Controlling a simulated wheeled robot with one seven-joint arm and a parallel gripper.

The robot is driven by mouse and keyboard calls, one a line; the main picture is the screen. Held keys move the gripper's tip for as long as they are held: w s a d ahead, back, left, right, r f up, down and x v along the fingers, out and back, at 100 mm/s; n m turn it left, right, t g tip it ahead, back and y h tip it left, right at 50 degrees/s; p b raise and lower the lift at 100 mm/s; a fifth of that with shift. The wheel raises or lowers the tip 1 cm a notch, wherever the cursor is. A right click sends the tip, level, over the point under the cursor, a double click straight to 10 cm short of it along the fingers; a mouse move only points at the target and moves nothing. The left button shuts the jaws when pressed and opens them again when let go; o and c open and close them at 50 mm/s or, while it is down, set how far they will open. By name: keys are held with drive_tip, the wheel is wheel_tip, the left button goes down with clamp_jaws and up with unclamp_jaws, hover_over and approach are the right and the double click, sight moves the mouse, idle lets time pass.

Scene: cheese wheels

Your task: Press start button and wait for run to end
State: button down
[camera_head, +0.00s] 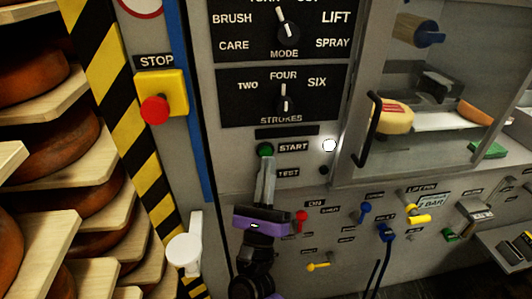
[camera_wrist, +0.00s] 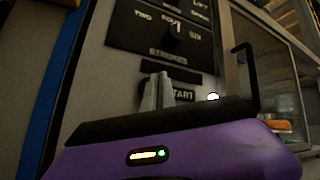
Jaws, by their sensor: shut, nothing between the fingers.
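The green start button (camera_head: 265,150) sits on the grey control panel, left of the START label (camera_head: 293,147). My gripper (camera_head: 266,160) is shut and empty, pointing up at the panel with its fingertips at or just below the button. I cannot tell whether they touch it. In the wrist view the fingertips (camera_wrist: 158,78) stand just left of the START label (camera_wrist: 183,96) and hide the button. A white round lamp (camera_head: 329,145) right of the label looks bright; it also shows in the wrist view (camera_wrist: 213,97).
A red STOP button (camera_head: 154,110) on a yellow box is at the left. MODE (camera_head: 288,30) and STROKES (camera_head: 284,104) knobs are above. A glass-fronted cabinet with a black handle (camera_head: 369,128) is at the right. Coloured valves (camera_head: 384,232) are below. Cheese shelves (camera_head: 55,165) stand left.

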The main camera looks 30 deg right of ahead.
drive_tip(key=shift+w+d+f+b, duration=0.1)
drive_tip(key=shift+w+b, duration=0.2)
drive_tip(key=shift+b, duration=0.3)
drive_tip(key=shift+w, duration=0.1)
idle(0.4)
